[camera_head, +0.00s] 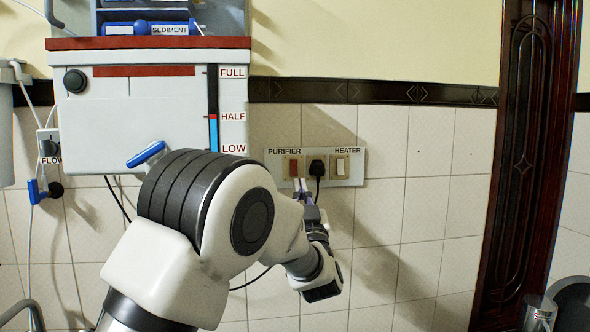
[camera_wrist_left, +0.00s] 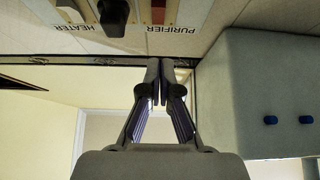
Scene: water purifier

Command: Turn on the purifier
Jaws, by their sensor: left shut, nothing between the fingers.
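The wall switch panel (camera_head: 357,168) has a reddish-brown switch (camera_head: 294,168) under the PURIFIER label and a white switch (camera_head: 341,167) under the HEATER label. A black plug (camera_head: 317,169) sits between them. My left gripper (camera_head: 301,185) is shut and empty, just below the purifier switch and in front of the panel. In the left wrist view the panel appears upside down, and the shut fingertips (camera_wrist_left: 160,68) point towards the purifier switch (camera_wrist_left: 158,13). They seem apart from it; contact is unclear in the head view. The white purifier (camera_head: 150,115) hangs at the upper left. My right gripper is not in view.
A dark carved door frame (camera_head: 525,150) stands at the right. The tiled wall right of the panel is clear.

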